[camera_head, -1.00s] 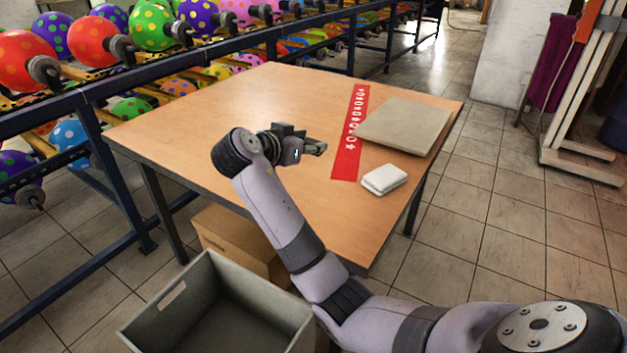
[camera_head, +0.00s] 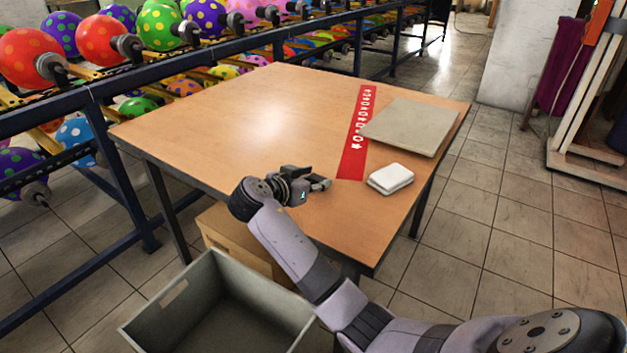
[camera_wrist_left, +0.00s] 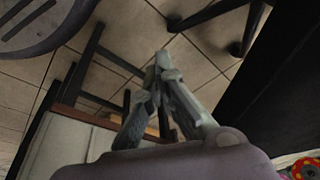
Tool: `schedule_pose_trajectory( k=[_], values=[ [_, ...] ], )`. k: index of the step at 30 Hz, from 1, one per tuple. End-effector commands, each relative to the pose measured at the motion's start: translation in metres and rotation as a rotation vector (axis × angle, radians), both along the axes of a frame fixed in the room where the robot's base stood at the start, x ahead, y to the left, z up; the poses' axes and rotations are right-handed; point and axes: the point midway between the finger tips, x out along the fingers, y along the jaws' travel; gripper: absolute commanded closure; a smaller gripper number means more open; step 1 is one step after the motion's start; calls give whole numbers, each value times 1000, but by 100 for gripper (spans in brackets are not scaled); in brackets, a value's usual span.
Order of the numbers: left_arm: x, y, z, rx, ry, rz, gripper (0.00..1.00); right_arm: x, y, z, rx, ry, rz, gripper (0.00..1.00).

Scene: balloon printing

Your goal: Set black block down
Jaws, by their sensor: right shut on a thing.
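My right gripper (camera_head: 319,184) is low over the near right part of the wooden table (camera_head: 240,120), left of the white cloth stack. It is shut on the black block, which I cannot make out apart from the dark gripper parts. Whether the block touches the table is hidden. My left gripper (camera_wrist_left: 161,62) shows only in the left wrist view, its fingertips together with nothing seen between them. It is over the tiled floor near table legs.
A red printed strip (camera_head: 352,150), a grey-beige board (camera_head: 410,127) and a folded white cloth stack (camera_head: 390,179) lie on the table's right side. A grey bin (camera_head: 158,325) and a cardboard box (camera_head: 235,237) stand below. A balloon rack (camera_head: 130,85) runs behind. The table's middle is clear.

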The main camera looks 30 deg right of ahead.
Motion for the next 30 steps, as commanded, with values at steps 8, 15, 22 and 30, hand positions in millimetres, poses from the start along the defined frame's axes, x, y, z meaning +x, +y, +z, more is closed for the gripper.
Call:
schedule_pose_trajectory(
  k=[8, 15, 22, 30],
  values=[
    [1, 0, 4, -1, -3, 0, 100, 0, 0, -2, 1, 0, 0, 49],
    [1, -1, 4, -1, -3, 0, 100, 0, 0, -2, 0, 0, 0, 39],
    [1, -1, 4, -1, -4, 0, 100, 0, 0, -1, 0, 0, 0, 39],
    [-2, 1, -11, 1, 6, -1, 100, -12, 30, 14, 4, -3, 3, 39]
  ],
)
